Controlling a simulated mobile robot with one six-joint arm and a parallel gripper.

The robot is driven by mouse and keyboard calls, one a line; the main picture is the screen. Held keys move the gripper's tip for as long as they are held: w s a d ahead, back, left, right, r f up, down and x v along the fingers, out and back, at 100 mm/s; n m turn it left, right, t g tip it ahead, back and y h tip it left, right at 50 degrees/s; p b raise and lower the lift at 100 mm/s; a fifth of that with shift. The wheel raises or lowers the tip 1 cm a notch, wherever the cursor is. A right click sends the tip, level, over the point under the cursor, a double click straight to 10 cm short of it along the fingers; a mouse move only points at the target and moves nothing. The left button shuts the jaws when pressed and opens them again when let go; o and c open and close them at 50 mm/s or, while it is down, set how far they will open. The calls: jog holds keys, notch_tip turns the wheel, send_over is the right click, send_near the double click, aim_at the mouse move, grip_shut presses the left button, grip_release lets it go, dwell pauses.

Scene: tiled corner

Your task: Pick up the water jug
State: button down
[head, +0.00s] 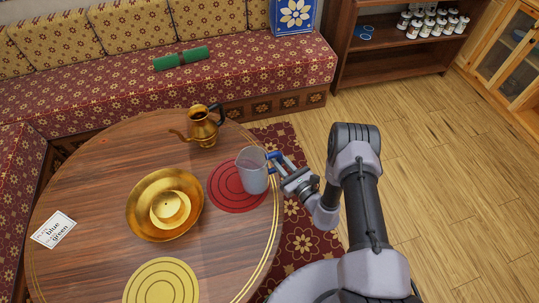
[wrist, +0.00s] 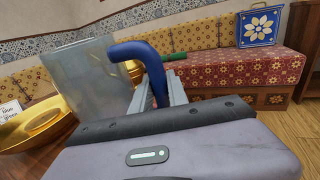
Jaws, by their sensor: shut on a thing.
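The water jug (head: 252,171) is a clear, greyish vessel with a blue handle. It is upright at the red round mat (head: 226,194) on the right side of the table; I cannot tell whether its base touches the mat. My gripper (head: 283,166) reaches in from the right and is shut on the jug's blue handle. In the wrist view the jug (wrist: 88,78) fills the left, and its blue handle (wrist: 138,52) curves in between the fingers of my gripper (wrist: 160,88). The lower part of the handle is hidden behind the gripper body.
A brass pot (head: 203,128) stands behind the jug. A large golden bowl (head: 146,220) with a smaller yellow piece sits to the left. A yellow mat (head: 162,284) and a card (head: 53,230) lie on the wooden table (head: 100,150). The floor at right is clear.

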jog(key=s+d+r+p, duration=0.1)
jog(key=s+d, duration=0.4)
jog(key=d, duration=0.4)
jog(key=shift+p, duration=0.35)
jog(key=c, duration=2.1)
grip_release()
grip_shut()
